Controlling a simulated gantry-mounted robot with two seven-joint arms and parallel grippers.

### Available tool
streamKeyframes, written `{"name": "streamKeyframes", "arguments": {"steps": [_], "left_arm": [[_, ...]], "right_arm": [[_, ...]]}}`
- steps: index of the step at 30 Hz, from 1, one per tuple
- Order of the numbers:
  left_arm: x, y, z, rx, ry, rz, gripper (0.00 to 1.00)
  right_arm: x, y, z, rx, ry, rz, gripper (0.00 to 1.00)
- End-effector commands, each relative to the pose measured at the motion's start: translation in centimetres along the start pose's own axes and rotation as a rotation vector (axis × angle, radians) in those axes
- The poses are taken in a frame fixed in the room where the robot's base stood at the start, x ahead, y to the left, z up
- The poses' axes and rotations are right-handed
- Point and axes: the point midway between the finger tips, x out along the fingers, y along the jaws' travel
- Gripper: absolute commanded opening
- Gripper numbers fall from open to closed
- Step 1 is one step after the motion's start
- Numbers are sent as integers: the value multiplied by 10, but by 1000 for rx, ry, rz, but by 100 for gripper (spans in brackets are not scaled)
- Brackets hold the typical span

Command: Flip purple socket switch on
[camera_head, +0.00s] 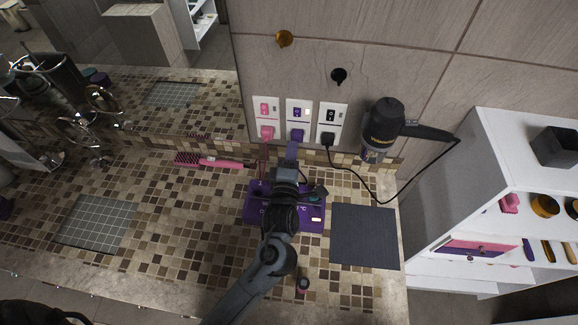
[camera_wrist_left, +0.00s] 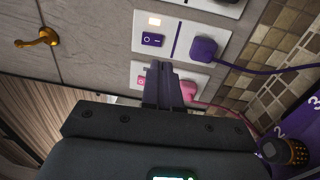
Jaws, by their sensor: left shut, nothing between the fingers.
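The purple socket switch (camera_head: 297,112) is on the middle white wall plate (camera_head: 292,103), above a purple plug (camera_head: 297,134). The switch also shows in the left wrist view (camera_wrist_left: 153,40), with a bright, pale light beside it. My left gripper (camera_head: 292,147) is below that plate in the head view, shut and empty. In the left wrist view its fingertips (camera_wrist_left: 160,66) appear near the purple switch and overlap the pink socket's plate; contact cannot be told. My right gripper is not in view.
A pink socket (camera_head: 265,112) and a black socket (camera_head: 330,115) flank the purple one, each with a plug. A hair dryer (camera_head: 383,128) hangs to the right. A purple device (camera_head: 256,212) lies under my left arm. A dark mat (camera_head: 364,237) lies on the counter.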

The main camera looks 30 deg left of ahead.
Motion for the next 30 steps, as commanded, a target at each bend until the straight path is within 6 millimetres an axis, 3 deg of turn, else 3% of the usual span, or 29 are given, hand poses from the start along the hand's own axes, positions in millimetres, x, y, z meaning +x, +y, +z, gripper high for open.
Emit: {"name": "streamKeyframes", "arguments": {"steps": [3,9,26,30], "left_arm": [[-20,-3,0,-2,0,-4,0],[-39,-3,0,-1,0,-2,0],[-45,-1,0,0,0,0,0],[-49,-10,-2,8,-1,-14,0]], "right_arm": [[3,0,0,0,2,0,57],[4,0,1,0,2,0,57],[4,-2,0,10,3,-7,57],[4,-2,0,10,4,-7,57]]}}
